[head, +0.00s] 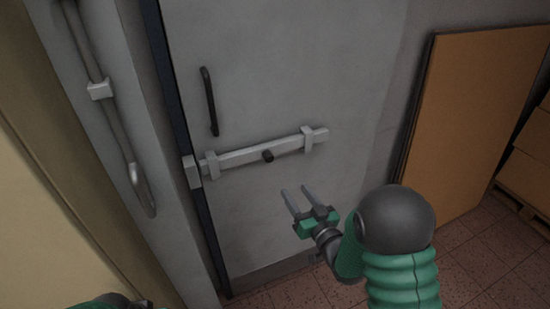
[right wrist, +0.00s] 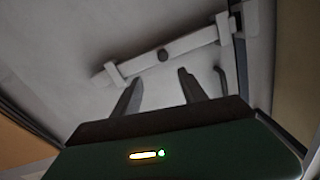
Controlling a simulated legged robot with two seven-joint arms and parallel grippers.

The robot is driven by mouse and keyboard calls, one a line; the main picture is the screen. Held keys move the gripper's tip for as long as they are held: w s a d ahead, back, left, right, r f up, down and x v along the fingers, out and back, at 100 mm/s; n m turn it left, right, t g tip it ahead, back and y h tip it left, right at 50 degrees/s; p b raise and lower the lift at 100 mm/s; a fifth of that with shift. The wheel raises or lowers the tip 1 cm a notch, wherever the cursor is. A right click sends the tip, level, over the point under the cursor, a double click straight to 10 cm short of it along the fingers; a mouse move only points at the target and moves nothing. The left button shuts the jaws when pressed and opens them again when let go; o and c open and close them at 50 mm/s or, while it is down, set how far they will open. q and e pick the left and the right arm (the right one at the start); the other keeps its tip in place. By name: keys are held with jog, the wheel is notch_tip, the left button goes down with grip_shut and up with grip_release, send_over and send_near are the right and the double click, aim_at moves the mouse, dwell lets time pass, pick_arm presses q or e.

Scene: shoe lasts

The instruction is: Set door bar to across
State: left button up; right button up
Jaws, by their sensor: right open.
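The door bar (head: 240,157) is a pale, slightly slanted bar on the grey door (head: 290,70). It runs through two brackets and has a dark knob (head: 267,156) near its middle. Its left end reaches towards a pale keeper block (head: 192,172) at the door's left edge; I cannot tell whether it enters the block. In the right wrist view the bar (right wrist: 185,45) and knob (right wrist: 162,55) lie beyond the fingertips. My right gripper (head: 294,189) is open and empty, below and right of the knob, apart from it. My left gripper's fingers are out of view.
A dark vertical handle (head: 209,101) is on the door above the bar. A rail with a pale block (head: 100,90) and metal lever (head: 142,188) is on the left. An orange-brown board (head: 470,110) leans on the wall at right. The tiled floor (head: 480,245) shows at lower right.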

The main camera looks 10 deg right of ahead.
jog(key=p, duration=0.1)
send_near(270, 160)
jog(key=w, duration=0.1)
jog(key=p+x, duration=0.1)
jog(key=x, duration=0.6)
jog(key=shift+w+d, duration=0.1)
jog(key=shift+w, duration=0.35)
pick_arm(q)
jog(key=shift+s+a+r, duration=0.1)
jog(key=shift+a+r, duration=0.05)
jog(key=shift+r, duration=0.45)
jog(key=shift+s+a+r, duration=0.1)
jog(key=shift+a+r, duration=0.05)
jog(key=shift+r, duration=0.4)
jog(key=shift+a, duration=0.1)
pick_arm(e)
jog(key=shift+a, duration=0.2)
jog(key=shift+a, duration=0.15)
jog(key=c, duration=0.4)
grip_shut()
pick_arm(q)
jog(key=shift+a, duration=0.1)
pick_arm(e)
jog(key=shift+r, duration=0.1)
